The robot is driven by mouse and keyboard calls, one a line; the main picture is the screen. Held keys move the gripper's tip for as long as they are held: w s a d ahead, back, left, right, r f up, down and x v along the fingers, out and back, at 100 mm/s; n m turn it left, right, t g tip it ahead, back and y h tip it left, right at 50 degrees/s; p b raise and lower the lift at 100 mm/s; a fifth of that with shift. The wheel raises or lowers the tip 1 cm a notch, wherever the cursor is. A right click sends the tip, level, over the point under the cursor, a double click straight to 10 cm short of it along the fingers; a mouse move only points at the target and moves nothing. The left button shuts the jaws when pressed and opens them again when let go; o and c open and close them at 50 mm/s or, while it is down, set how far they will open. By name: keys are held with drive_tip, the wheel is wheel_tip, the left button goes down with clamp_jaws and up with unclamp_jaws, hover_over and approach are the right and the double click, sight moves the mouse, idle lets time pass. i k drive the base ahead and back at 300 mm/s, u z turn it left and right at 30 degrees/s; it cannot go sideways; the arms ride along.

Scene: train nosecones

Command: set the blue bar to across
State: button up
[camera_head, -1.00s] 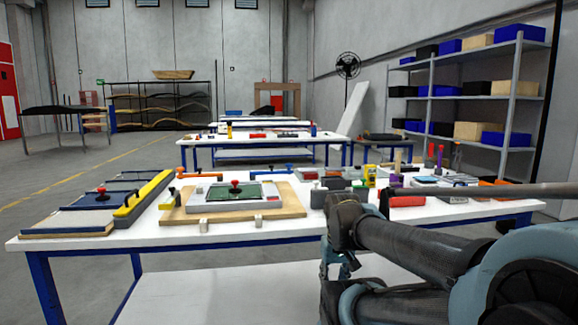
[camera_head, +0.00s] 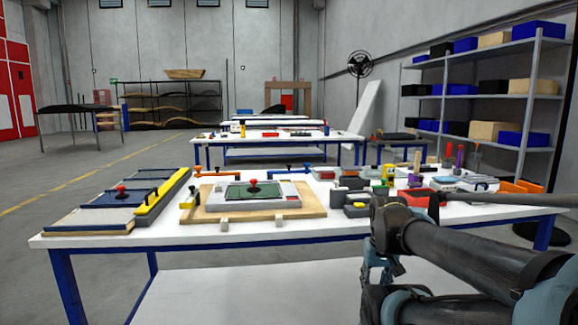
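My arm reaches in from the lower right, in front of the table's right part. The end of my arm (camera_head: 376,268) is dark and pale blue, apart from the blue bar and well nearer to me. Its fingers cannot be made out.
A wooden board (camera_head: 308,212) carries a grey panel with a red knob (camera_head: 254,187). A yellow bar (camera_head: 163,192) and dark blue panels (camera_head: 90,206) lie at left. Grey blocks and a red block (camera_head: 418,197) crowd the right side. A shelf rack (camera_head: 527,95) stands behind.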

sight(287, 172)
drive_tip(key=k, duration=1.2)
drive_tip(key=u, duration=0.4)
drive_tip(key=i, duration=1)
